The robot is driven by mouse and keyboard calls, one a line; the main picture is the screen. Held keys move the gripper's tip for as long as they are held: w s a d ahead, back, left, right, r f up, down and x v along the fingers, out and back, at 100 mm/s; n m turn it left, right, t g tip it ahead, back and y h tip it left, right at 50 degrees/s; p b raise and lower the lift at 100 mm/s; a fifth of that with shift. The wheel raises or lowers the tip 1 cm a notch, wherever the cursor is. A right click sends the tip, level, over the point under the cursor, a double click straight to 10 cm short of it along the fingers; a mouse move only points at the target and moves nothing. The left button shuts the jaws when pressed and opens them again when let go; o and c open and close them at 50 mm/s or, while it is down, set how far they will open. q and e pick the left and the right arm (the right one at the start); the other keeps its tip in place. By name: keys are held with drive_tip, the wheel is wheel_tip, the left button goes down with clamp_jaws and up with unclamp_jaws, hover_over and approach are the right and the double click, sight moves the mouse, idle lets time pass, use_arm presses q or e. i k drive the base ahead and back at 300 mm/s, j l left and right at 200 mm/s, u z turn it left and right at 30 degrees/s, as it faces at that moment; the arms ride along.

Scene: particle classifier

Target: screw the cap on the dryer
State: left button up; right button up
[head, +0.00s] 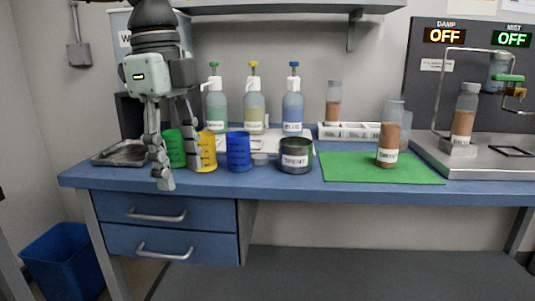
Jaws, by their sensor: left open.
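A dark grey round pot (295,157) with a white label, possibly the dryer, stands upright on the blue bench; the label is too small to read surely. A small flat grey disc (260,159), possibly the cap, lies on the bench just left of the pot. My right gripper is not in view.
Green (175,148), yellow (207,152) and blue (238,152) cups stand in a row. Spray bottles (292,108) stand behind. A metal tray (119,153) is at left. A brown-filled jar (388,145) stands on a green mat (345,170). An apparatus with OFF displays (445,36) is at right.

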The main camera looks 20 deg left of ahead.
sight(393, 115)
drive_tip(key=i, duration=1.2)
